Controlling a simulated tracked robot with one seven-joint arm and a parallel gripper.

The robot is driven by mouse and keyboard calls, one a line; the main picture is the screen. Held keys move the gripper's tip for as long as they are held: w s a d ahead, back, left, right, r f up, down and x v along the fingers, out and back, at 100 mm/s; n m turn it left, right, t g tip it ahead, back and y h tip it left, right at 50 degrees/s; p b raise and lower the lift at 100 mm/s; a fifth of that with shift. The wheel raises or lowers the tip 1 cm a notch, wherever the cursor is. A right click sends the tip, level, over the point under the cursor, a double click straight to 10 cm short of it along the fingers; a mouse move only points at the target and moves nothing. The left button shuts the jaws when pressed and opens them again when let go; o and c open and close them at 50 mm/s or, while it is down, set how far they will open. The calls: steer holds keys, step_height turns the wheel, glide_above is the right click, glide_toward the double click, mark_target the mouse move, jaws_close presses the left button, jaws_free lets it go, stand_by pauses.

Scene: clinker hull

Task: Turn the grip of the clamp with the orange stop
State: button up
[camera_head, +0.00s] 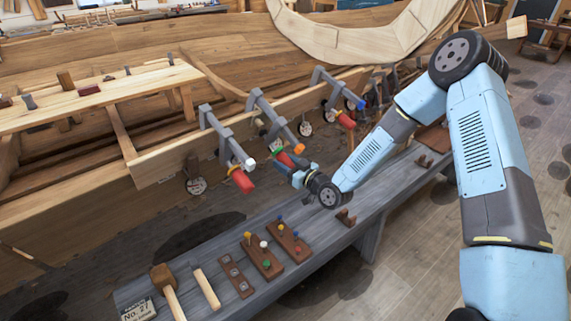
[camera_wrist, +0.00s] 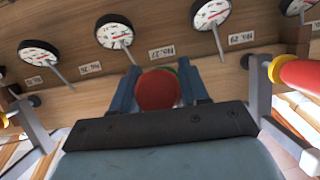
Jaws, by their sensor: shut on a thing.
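The clamp with the orange stop (camera_head: 299,148) is the middle of three grey clamps on the hull plank in the head view. Its red grip (camera_head: 284,159) slopes down to my gripper (camera_head: 293,168), with a green band at its upper end. In the wrist view the round end of the red grip (camera_wrist: 157,91) sits between the two blue fingers of my gripper (camera_wrist: 160,85), which is shut on it. A green edge shows behind it. The orange stop cannot be made out in the wrist view.
A clamp with a white stop (camera_head: 249,163) stands left, one with a blue stop (camera_head: 361,104) right. Dial gauges (camera_wrist: 114,32) hang near the clamps. The grey bench (camera_head: 325,236) below holds a mallet (camera_head: 163,278), pegged boards (camera_head: 263,257) and a "No. 27" card (camera_head: 138,310).

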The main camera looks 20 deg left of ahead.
steer(key=shift+c, duration=1)
steer(key=m+g+y, duration=0.1)
steer(key=g, duration=0.2)
steer(key=shift+m+y, duration=0.4)
steer(key=shift+m+g+y, duration=0.7)
steer(key=shift+g+y, duration=0.2)
steer(key=shift+g, duration=0.4)
steer(key=o, duration=1)
steer(key=shift+c, duration=0.2)
steer(key=shift+s, duration=0.1)
